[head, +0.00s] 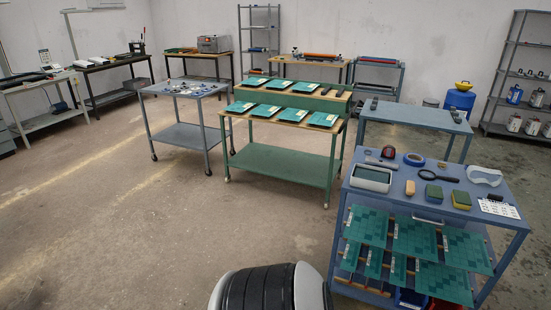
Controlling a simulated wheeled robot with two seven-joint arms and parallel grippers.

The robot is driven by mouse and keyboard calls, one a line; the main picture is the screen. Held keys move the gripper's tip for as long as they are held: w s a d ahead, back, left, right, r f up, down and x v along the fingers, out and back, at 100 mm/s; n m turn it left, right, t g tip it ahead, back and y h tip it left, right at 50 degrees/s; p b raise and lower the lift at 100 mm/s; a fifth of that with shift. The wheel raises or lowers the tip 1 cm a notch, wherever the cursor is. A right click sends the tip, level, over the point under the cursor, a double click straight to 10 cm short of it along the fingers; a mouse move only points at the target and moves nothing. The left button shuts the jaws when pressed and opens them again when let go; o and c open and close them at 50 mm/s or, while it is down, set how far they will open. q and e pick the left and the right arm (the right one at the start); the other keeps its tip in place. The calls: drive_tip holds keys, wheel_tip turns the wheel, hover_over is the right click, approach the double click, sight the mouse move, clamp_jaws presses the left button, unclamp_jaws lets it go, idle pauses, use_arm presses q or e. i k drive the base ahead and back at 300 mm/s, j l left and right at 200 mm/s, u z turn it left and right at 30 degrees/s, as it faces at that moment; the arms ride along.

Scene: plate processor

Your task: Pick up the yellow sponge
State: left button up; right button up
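Neither of my grippers is in view, and nothing is seen touching the sponge.
Green boards (415,238) fill the cart's lower racks. Open floor (130,230) lies to the left.

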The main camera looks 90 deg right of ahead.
sight(460, 199)
drive_tip(key=z, duration=4.1)
